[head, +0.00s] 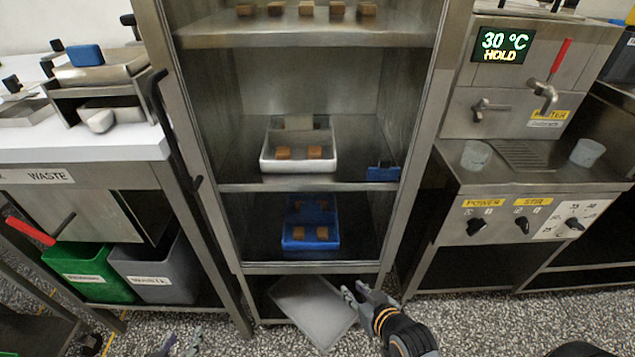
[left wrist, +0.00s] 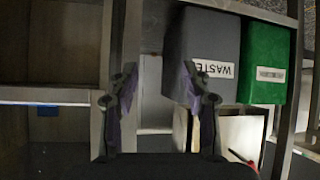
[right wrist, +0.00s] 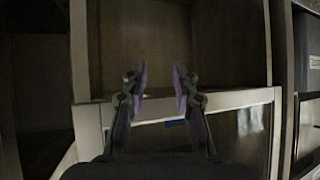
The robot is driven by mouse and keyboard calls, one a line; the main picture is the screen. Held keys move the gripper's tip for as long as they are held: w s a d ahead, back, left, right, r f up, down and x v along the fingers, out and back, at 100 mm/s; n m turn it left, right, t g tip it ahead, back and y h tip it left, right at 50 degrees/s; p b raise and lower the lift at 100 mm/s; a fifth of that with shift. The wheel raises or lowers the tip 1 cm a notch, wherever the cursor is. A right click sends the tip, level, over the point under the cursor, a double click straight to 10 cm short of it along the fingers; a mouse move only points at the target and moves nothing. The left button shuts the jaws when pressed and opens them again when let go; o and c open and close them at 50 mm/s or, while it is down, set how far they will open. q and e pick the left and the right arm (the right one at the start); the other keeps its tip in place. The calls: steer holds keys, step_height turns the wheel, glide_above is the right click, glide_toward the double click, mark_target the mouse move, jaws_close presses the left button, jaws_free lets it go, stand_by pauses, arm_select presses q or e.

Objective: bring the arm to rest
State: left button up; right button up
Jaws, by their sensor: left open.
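My right gripper (head: 360,292) is at the lower middle of the head view, in front of the cabinet's bottom edge. In the right wrist view its fingers (right wrist: 160,88) stand apart with nothing seen between them. My left gripper (head: 181,345) shows only partly at the bottom edge of the head view. In the left wrist view its fingers (left wrist: 160,88) are wide apart and empty. A pale flat panel (head: 312,308) lies slanted low under the cabinet, beside my right gripper; whether they touch is unclear.
The open steel cabinet (head: 300,187) holds a white tray (head: 265,163) and a blue tray (head: 313,252) with brown blocks. A green bin (head: 85,268) and grey bin (head: 160,270) stand left. The melter machine (head: 510,182) stands right.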

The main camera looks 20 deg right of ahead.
arm_select(q)
steer(key=s+a+f+g+y+p, duration=0.1)
steer(key=s+a+f+g+p, duration=0.5)
steer(key=p, duration=1.4)
arm_select(e)
steer(key=s+d+f+g+h, duration=0.1)
steer(key=s+d+f+g, duration=0.35)
steer(key=s+f, duration=0.3)
arm_select(q)
steer(key=s+a+g+y+p, duration=0.1)
steer(key=s+g+p, duration=0.2)
steer(key=s+p, duration=1.2)
steer(key=s+f, duration=0.1)
steer(key=s, duration=0.7)
steer(key=shift+a+g+p, duration=0.25)
steer(key=shift+g+p, duration=0.1)
steer(key=shift+g, duration=0.05)
arm_select(e)
steer(key=s+d+g, duration=0.1)
steer(key=s+g, duration=0.1)
steer(key=s, duration=0.8)
steer(key=s+d+g+h, duration=0.1)
steer(key=s+d+g, duration=0.1)
steer(key=s, duration=0.9)
steer(key=shift+s+r+g, duration=0.3)
steer(key=shift+g, duration=0.35)
